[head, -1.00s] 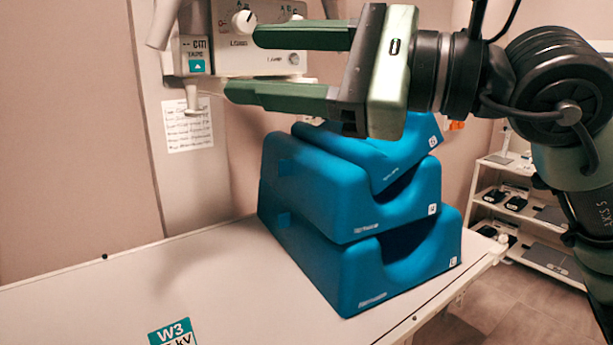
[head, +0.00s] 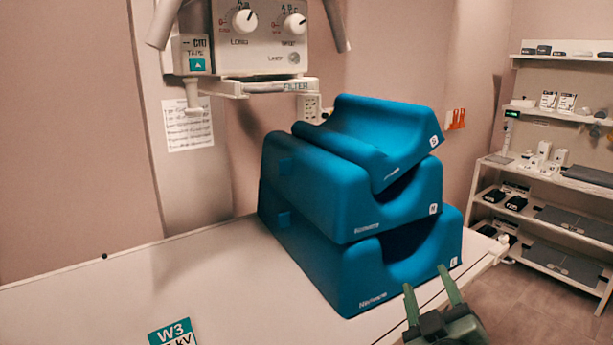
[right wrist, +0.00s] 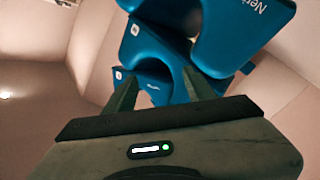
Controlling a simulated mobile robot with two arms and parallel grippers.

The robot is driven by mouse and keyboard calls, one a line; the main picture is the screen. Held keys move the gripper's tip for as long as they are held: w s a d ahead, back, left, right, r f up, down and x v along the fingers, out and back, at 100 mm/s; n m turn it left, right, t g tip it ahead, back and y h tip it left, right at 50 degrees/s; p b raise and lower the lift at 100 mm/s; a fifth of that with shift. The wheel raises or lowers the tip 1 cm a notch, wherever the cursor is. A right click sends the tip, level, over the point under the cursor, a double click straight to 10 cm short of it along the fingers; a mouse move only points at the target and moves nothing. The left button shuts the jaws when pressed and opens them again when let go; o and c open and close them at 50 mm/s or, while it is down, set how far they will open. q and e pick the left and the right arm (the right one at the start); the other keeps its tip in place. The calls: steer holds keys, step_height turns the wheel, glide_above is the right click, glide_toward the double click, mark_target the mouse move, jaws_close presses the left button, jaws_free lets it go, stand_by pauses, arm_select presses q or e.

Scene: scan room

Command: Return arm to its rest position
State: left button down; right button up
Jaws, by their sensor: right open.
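My right gripper (head: 428,288) is low at the bottom right of the head view, its two green fingers apart and pointing up, with nothing between them. It is in front of the lower right side of a stack of blue foam supports (head: 350,225). In the right wrist view the open gripper (right wrist: 160,88) points toward the blue supports (right wrist: 155,45), which show beyond the fingertips. The control panel (head: 265,38) with two white knobs is at the upper left of the head view, clear of the gripper. My left gripper is not in view.
The white table (head: 90,300) carries the stack and a W3 label (head: 172,333). The table's right edge runs close to my right gripper. Shelves (head: 545,225) with small devices stand at the right. Floor (head: 510,305) shows between table and shelves.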

steer(key=s+d+f+m+g, duration=0.1)
steer(key=s+f+g, duration=0.15)
steer(key=f, duration=0.45)
steer(key=s+f+m+g, duration=0.1)
steer(key=s+f+g, duration=0.15)
steer(key=f, duration=0.35)
steer(key=s+a+f+m+g+y, duration=0.15)
steer(key=s+f+g, duration=0.35)
steer(key=s+f, duration=0.5)
steer(key=s+f+m+g+y, duration=0.15)
steer(key=s+f+g, duration=0.5)
steer(key=s, duration=0.65)
step_height(320, 180, down, 27)
steer(key=s, duration=0.2)
steer(key=s+d+f+g+h, duration=0.1)
steer(key=s+d+f, duration=0.1)
steer(key=s+f, duration=1.4)
steer(key=shift+s+d+f+p, duration=0.2)
steer(key=shift+s+d+p, duration=0.05)
steer(key=shift+d+p, duration=0.15)
